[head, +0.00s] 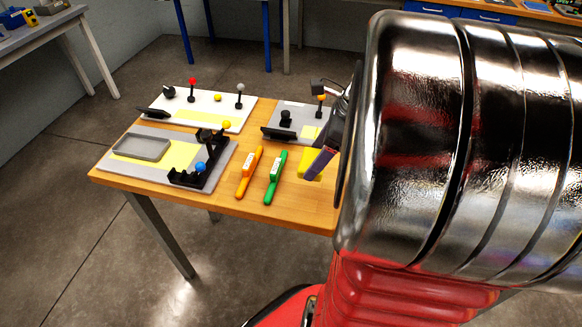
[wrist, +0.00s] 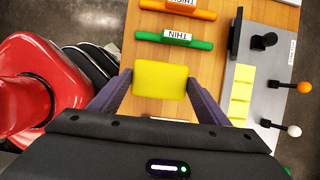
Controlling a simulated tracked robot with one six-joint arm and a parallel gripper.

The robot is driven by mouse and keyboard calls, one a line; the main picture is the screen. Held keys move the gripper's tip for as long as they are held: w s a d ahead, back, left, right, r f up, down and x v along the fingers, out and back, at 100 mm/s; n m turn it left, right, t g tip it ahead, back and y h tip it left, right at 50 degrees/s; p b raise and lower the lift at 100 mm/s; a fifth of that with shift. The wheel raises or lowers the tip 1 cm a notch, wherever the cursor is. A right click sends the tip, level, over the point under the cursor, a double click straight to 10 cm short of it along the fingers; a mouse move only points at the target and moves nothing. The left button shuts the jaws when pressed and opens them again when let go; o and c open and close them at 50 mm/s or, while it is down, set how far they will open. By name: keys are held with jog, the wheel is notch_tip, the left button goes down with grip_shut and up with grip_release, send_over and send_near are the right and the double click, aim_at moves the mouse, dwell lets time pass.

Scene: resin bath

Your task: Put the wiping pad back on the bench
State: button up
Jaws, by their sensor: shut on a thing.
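The yellow wiping pad (wrist: 159,82) sits between the two purple fingers of my gripper (wrist: 160,77) in the wrist view. The fingers are shut on its left and right sides. In the head view the pad (head: 307,164) shows partly behind a finger of my gripper (head: 320,165), over the right front part of the wooden bench (head: 225,198). I cannot tell whether the pad touches the bench top. My arm hides the bench's right end in the head view.
A green THIN tool (head: 275,176) and an orange tool (head: 249,172) lie left of the pad. A grey station (head: 290,112) with knobs stands behind it. A white board (head: 215,103) and a grey board with a tray (head: 140,147) fill the bench's left side.

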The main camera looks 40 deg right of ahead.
jog(key=shift+f, duration=3.1)
jog(key=shift+f, duration=1.85)
jog(key=o, duration=0.9)
jog(key=v, duration=1.2)
jog(key=shift+a, duration=0.1)
